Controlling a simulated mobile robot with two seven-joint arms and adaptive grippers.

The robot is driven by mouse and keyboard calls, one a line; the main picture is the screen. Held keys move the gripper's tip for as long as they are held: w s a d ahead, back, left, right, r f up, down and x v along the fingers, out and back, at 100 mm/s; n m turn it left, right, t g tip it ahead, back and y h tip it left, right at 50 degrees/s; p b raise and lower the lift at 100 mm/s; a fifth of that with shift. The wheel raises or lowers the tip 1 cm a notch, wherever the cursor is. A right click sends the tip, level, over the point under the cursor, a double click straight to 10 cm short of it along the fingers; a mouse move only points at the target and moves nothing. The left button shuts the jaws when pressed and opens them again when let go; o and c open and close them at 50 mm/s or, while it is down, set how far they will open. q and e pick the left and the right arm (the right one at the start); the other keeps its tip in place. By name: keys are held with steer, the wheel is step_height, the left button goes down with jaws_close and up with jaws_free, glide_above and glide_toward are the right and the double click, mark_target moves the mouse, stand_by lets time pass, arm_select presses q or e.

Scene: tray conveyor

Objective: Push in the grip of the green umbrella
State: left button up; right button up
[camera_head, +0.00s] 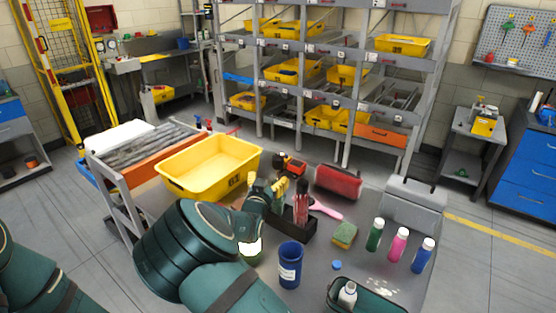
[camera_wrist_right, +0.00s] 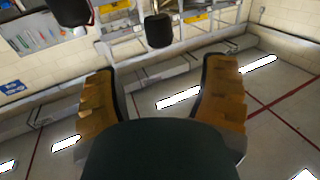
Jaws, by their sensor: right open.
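No thing in view reads clearly as an umbrella with a grip. A green cylinder (camera_head: 375,236) with a pale top stands upright at the right of the grey table and looks like a bottle. A green thing with a white top (camera_head: 250,250) stands below my right wrist, partly hidden by the arm. My right gripper (camera_head: 280,187) is over the middle of the table, beside the dark holder and left of the green cylinder. In the right wrist view its orange fingers (camera_wrist_right: 162,100) are spread, with nothing visibly held. My left gripper is not in view.
A yellow bin (camera_head: 212,164) stands behind my right arm. A dark holder (camera_head: 297,222), a blue cup (camera_head: 290,264), a sponge (camera_head: 344,235), pink (camera_head: 398,244) and blue (camera_head: 422,255) bottles and a dark green case (camera_head: 335,291) crowd the table. A grey box (camera_head: 415,205) stands at the right.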

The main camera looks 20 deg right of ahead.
mark_target(276, 164)
steer(key=p+x, duration=0.1)
steer(key=x, duration=1)
steer(key=shift+f, duration=0.1)
jaws_close()
